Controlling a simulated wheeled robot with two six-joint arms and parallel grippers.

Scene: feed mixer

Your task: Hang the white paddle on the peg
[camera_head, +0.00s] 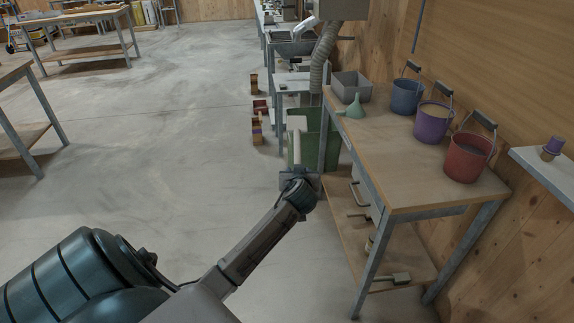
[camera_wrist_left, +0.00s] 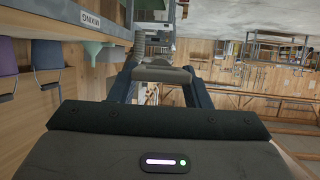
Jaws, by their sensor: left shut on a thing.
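My left arm reaches in from the lower left in the head view, and its gripper (camera_head: 299,178) is beside the near workbench's left end. In the left wrist view the gripper (camera_wrist_left: 160,80) is shut on a pale grey bar, which looks like the handle of the white paddle (camera_wrist_left: 160,73). In the head view a pale upright piece, likely the paddle (camera_head: 297,123), stands just beyond the gripper, in front of the green bin. Its lower part is hidden by the gripper. I cannot make out the peg. My right gripper is not in view.
The workbench (camera_head: 405,180) holds red (camera_head: 467,157), purple (camera_head: 431,125) and blue (camera_head: 406,97) buckets, a grey tray (camera_head: 351,84) and a green funnel (camera_head: 355,107). A green bin (camera_head: 322,150) stands at its left end.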

